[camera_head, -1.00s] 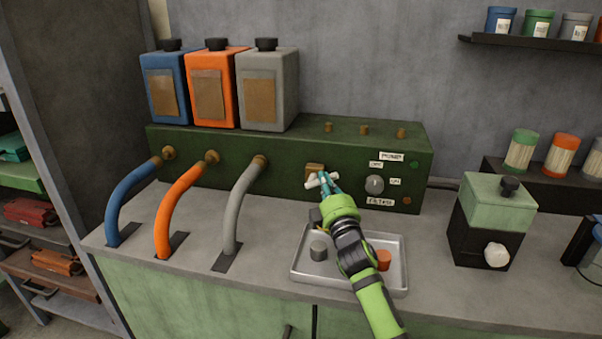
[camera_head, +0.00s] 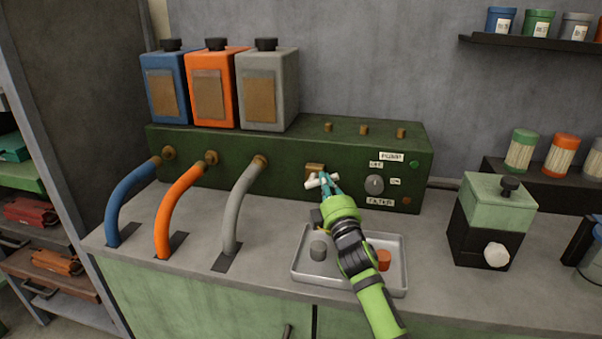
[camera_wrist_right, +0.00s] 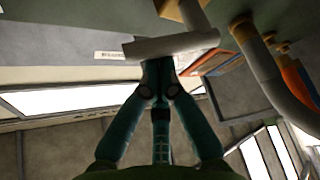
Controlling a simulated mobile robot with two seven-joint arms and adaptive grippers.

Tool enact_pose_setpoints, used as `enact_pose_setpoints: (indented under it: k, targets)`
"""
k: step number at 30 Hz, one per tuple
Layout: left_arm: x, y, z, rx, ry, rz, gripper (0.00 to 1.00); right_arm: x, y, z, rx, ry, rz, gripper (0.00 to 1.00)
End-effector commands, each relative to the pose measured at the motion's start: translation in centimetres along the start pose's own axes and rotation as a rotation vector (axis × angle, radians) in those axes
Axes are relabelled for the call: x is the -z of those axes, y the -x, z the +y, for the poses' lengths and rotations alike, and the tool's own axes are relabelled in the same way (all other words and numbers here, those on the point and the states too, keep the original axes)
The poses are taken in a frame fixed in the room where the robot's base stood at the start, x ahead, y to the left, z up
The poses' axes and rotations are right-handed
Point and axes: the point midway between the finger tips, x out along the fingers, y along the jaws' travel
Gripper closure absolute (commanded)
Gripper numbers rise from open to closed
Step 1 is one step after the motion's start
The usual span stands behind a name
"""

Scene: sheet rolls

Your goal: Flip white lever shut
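The white lever (camera_head: 312,183) sits on a brass valve block (camera_head: 314,169) on the front of the green machine (camera_head: 285,178). In the right wrist view the lever (camera_wrist_right: 165,46) is a pale bar lying across the picture, on a short stem. My right gripper (camera_head: 328,183) is at the lever; its teal fingers cover part of it in the head view. In the wrist view the fingertips (camera_wrist_right: 158,68) are drawn together right against the lever's edge, and I see nothing clearly pinched between them. My left gripper is not in view.
A metal tray (camera_head: 300,273) with a grey and an orange piece lies under my right arm. Blue, orange and grey hoses (camera_head: 241,205) run down to the counter at left. A grey knob (camera_head: 374,184) is right of the lever. A green-and-black box (camera_head: 490,235) stands further right.

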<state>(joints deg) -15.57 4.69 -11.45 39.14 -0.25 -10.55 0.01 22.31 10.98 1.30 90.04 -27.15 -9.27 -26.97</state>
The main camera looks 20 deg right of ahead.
Motion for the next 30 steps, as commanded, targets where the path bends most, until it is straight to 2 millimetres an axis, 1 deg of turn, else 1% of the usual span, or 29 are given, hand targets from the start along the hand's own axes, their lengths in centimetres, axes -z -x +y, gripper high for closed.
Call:
enact_pose_setpoints:
  k: [16, 30]
  targets:
    - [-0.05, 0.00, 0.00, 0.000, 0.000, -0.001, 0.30, -0.13, 0.06, -0.09, 0.001, 0.000, -0.002, 1.00]
    - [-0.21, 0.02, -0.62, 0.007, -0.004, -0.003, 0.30, -0.14, 0.07, -0.11, 0.001, 0.000, -0.001, 1.00]
